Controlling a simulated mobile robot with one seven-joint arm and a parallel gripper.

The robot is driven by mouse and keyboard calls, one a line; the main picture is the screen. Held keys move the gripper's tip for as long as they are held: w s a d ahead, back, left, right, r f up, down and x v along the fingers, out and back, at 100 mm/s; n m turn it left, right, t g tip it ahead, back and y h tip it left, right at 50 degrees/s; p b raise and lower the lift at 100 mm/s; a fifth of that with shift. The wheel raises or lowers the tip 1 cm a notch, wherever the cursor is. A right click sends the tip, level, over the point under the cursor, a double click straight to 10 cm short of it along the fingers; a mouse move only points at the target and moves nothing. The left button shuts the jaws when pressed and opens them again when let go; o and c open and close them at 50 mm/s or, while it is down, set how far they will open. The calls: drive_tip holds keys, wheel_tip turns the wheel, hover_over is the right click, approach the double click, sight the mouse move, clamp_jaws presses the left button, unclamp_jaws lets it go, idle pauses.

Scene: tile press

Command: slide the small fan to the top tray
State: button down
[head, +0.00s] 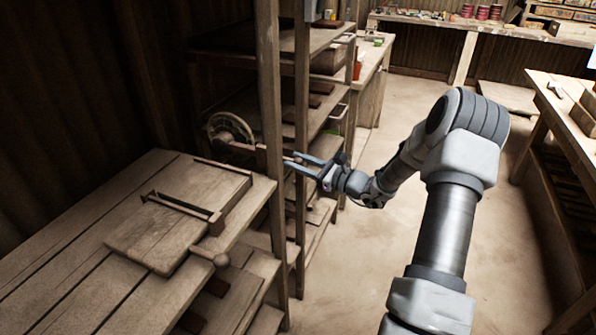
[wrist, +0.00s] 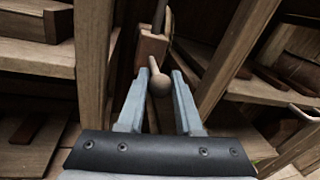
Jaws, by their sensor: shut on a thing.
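A round, pale-rimmed thing (head: 231,129), perhaps the small fan, sits at the shelf rack behind an upright post. A reddish-brown wooden bar (head: 246,147) runs from it towards my gripper (head: 294,161). In the wrist view, a round wooden knob (wrist: 159,83) on a short stick stands out from a reddish block (wrist: 151,50). The knob's link to the round thing is hidden by the post. I cannot tell which shelf is the top tray.
Upright posts (head: 270,110) of the rack stand close to my gripper; shelves with brown slabs (head: 322,87) lie behind. A wooden table (head: 60,240) with a hinged board press (head: 165,235) is at left. The floor (head: 400,260) to the right is clear.

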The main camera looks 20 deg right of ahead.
wheel_tip(320, 180, up, 36)
drive_tip(key=p, duration=1.9)
drive_tip(key=shift+r, duration=0.2)
drive_tip(key=shift+r, duration=0.1)
drive_tip(key=c, duration=0.8)
unclamp_jaws()
drive_tip(key=shift+c, duration=0.2)
drive_tip(key=shift+o, duration=1.3)
drive_tip(key=shift+s+d+f, duration=0.1)
drive_tip(key=shift+f, duration=0.1)
drive_tip(key=b+v, duration=0.1)
drive_tip(key=v, duration=1.6)
drive_tip(key=shift+s, duration=0.1)
